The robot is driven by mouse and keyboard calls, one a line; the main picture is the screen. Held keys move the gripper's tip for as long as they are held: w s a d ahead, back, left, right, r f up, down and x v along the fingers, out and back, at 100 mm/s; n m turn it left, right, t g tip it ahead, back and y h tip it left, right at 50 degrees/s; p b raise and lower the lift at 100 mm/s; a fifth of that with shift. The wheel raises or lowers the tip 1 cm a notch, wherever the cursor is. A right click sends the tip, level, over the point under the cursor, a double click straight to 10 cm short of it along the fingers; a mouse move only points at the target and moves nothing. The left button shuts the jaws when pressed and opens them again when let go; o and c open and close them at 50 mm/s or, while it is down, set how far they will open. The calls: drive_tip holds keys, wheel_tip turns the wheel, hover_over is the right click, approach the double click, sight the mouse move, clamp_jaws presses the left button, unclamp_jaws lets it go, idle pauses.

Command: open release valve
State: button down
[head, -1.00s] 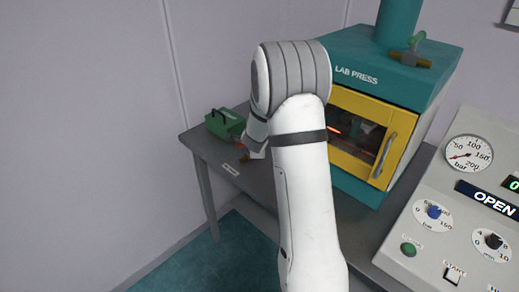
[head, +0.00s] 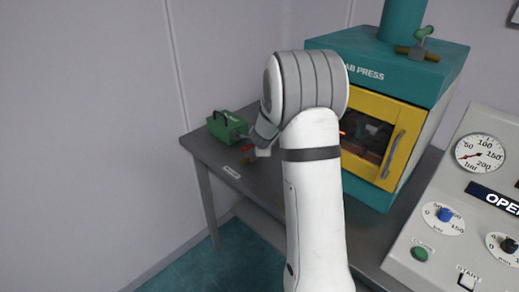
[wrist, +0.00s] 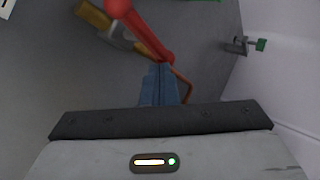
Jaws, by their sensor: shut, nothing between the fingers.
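A red lever (wrist: 145,32) with a round red hub crosses the top middle of the wrist view, over a brass-coloured fitting (wrist: 95,15). The blue fingers of my gripper (wrist: 160,72) are shut and empty, their tips close to the lever's lower end; I cannot tell whether they touch it. A brass valve with a green handle (head: 420,42) sits on top of the lab press (head: 390,58). No readable label names the release valve.
A green box with a dark handle (head: 228,125) stands on the grey bench (head: 205,150) beside the wall. The yellow-framed press door (head: 375,140) is right of my arm. A control panel (head: 460,225) fills the lower right. A small green-tipped fitting (wrist: 250,45) is at the right.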

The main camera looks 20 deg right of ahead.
drive_tip(key=shift+a, duration=0.1)
drive_tip(key=shift+s+a+p, duration=0.1)
drive_tip(key=shift+a+p, duration=0.25)
drive_tip(key=shift+a, duration=0.4)
drive_tip(key=shift+s+d+f+b, duration=0.15)
drive_tip(key=shift+s+b, duration=0.15)
drive_tip(key=shift+b, duration=0.15)
drive_tip(key=s+b, duration=0.1)
drive_tip(key=s+d+b, duration=0.1)
drive_tip(key=shift+s+d+f, duration=0.15)
drive_tip(key=shift+s+d, duration=0.05)
drive_tip(key=shift+s, duration=0.1)
drive_tip(key=s+d+r+p, duration=0.1)
drive_tip(key=s+d+r, duration=0.2)
drive_tip(key=s+r, duration=0.4)
drive_tip(key=shift+s+r+p, duration=0.15)
drive_tip(key=shift+r+p, duration=0.1)
drive_tip(key=shift+p, duration=0.15)
